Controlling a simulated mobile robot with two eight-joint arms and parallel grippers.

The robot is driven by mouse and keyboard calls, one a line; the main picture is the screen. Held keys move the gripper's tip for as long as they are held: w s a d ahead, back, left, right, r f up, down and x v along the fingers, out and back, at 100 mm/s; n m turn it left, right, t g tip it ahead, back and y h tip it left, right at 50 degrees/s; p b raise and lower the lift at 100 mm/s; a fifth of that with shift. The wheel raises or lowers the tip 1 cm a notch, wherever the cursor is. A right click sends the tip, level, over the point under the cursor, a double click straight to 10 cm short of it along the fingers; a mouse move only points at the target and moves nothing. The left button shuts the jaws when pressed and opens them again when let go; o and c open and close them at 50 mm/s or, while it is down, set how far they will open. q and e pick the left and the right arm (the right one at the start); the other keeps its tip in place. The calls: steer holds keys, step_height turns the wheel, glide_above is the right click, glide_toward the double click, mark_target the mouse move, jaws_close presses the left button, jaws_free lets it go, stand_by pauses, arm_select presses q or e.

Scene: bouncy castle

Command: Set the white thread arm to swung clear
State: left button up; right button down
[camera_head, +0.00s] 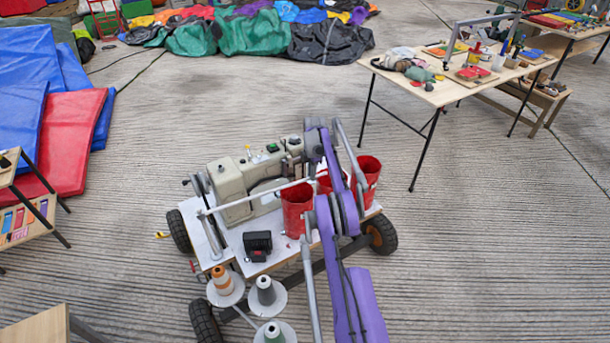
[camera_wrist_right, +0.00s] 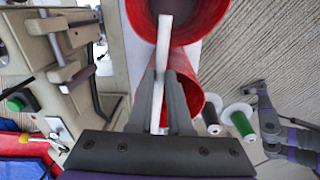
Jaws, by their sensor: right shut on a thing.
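The white thread arm (camera_head: 255,196) is a thin pale bar in the head view. It runs from the left end of the cart over the table, in front of the beige sewing machine (camera_head: 236,182) and above a red bucket. In the right wrist view the thread arm (camera_wrist_right: 164,45) passes between the dark fingers of my right gripper (camera_wrist_right: 163,80). The gripper is shut on it, with the white end sticking out over a red bucket (camera_wrist_right: 205,22). In the head view my purple right arm hides the fingers. My left gripper cannot be made out.
Red buckets (camera_head: 297,212) crowd the bar's right end. Thread cones (camera_head: 266,293) stand at the cart's near left, and a black box (camera_head: 258,241) lies on the cart table. A folding table (camera_head: 446,92) stands at the back right. Concrete floor around the cart is mostly clear.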

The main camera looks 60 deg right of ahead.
steer(key=shift+w+d, duration=0.1)
steer(key=shift+w, duration=0.05)
steer(key=c, duration=0.8)
jaws_free()
steer(key=shift+c, duration=0.2)
step_height(320, 180, up, 11)
steer(key=shift+s+a+p, duration=0.25)
steer(key=shift+s+p, duration=0.05)
steer(key=shift+p, duration=0.15)
steer(key=shift+f, duration=0.1)
